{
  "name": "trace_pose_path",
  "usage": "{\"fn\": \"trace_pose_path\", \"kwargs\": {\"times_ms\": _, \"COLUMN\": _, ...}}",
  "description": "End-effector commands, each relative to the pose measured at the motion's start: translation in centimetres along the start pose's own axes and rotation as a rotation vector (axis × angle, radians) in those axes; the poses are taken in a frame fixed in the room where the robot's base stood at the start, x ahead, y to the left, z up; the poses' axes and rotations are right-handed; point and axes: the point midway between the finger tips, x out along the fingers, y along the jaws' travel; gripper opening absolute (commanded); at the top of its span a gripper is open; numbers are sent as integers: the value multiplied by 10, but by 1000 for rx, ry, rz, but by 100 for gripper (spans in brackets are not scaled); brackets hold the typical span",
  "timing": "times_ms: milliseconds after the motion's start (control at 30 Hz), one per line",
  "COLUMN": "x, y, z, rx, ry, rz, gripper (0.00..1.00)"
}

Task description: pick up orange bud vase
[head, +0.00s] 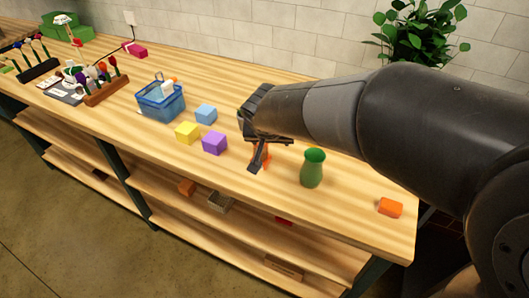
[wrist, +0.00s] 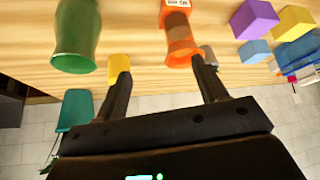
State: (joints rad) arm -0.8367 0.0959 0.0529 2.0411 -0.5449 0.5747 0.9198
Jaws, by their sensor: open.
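The orange bud vase (wrist: 180,32) shows in the wrist view just beyond my open gripper (wrist: 164,78), nearer the right finger. It has a darker band and a white label. Its flared end lies near the fingertips; I see no finger pressed on it. In the head view my gripper (head: 271,154) is low over the table and hides most of the orange vase (head: 266,158). A green vase (head: 313,168) stands on the table to the right of my gripper. The green vase is also at the upper left of the wrist view (wrist: 76,35).
Purple (head: 214,143), yellow (head: 187,132) and light blue (head: 206,114) blocks lie left of my gripper, near a blue basket (head: 161,102). An orange block (head: 390,207) lies near the table's right end. A leafy plant (head: 415,30) stands by the wall. The front right tabletop is mostly clear.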

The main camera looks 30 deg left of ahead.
Motion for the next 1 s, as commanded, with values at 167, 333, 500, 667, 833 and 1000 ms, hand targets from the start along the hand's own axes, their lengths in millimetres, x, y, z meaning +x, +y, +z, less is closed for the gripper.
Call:
{"fn": "trace_pose_path", "kwargs": {"times_ms": 167, "x": 12, "y": -32, "z": 4, "rx": -21, "ry": 4, "rz": -25, "gripper": 65}}
{"fn": "trace_pose_path", "kwargs": {"times_ms": 333, "x": 34, "y": -34, "z": 4, "rx": -22, "ry": 3, "rz": -24, "gripper": 65}}
{"fn": "trace_pose_path", "kwargs": {"times_ms": 500, "x": 58, "y": -34, "z": 4, "rx": -21, "ry": 3, "rz": -24, "gripper": 65}}
{"fn": "trace_pose_path", "kwargs": {"times_ms": 667, "x": 68, "y": -34, "z": 3, "rx": -20, "ry": 4, "rz": -25, "gripper": 65}}
{"fn": "trace_pose_path", "kwargs": {"times_ms": 833, "x": 86, "y": -33, "z": 1, "rx": -20, "ry": 3, "rz": -25, "gripper": 65}}
{"fn": "trace_pose_path", "kwargs": {"times_ms": 1000, "x": 109, "y": -33, "z": -1, "rx": -21, "ry": 3, "rz": -25, "gripper": 65}}
